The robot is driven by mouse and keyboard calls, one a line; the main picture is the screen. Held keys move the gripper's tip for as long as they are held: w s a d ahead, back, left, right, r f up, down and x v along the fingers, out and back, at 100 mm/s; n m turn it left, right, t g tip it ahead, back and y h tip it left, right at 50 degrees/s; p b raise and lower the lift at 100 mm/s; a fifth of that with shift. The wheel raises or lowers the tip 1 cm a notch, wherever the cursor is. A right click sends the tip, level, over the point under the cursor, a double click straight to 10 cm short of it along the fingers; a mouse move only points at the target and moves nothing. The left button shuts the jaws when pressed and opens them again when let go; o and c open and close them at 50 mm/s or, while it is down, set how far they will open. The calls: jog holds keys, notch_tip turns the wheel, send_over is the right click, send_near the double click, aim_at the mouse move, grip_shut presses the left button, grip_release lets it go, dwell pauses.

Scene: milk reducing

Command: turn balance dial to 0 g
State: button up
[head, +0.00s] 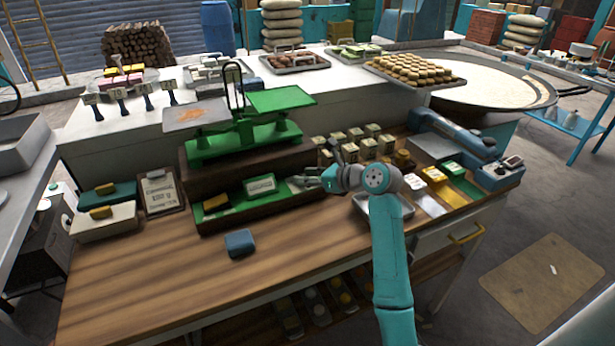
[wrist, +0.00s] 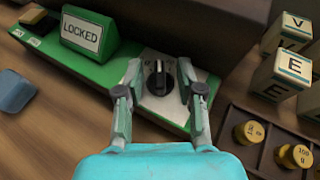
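The balance dial (wrist: 157,78) is a black knob with a pale pointer mark on a white plate. The mark points roughly up in the wrist view; I cannot read any gram figures. My gripper (wrist: 159,68) is open, its two fingers on either side of the knob with gaps between. In the head view my gripper (head: 310,180) is at the right end of the balance's green base tray and mostly hides the dial. The green balance (head: 243,138) stands on a dark wooden block above. A green block with a "LOCKED" sign (wrist: 82,35) sits left of the dial.
Lettered blocks (wrist: 284,72) and brass weights (wrist: 294,156) in a dark rack stand right of the dial. A blue block (head: 239,243) lies on the bench in front. A metal tray (head: 384,206) is under my arm. The front bench is mostly clear.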

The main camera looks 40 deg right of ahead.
jog(key=shift+w, duration=0.1)
grip_shut()
jog(key=shift+d+n+y, duration=0.1)
jog(key=shift+n+y, duration=0.2)
jog(key=shift+y, duration=0.1)
jog(key=shift+d+n+g+y, duration=0.1)
jog(key=shift+n+g+y, duration=0.3)
jog(key=shift+n+y, duration=0.6)
jog(key=shift+w+n+g+y, duration=0.15)
jog(key=shift+n+g+y, duration=1.15)
jog(key=shift+n+y, duration=0.4)
jog(key=shift+f, duration=0.1)
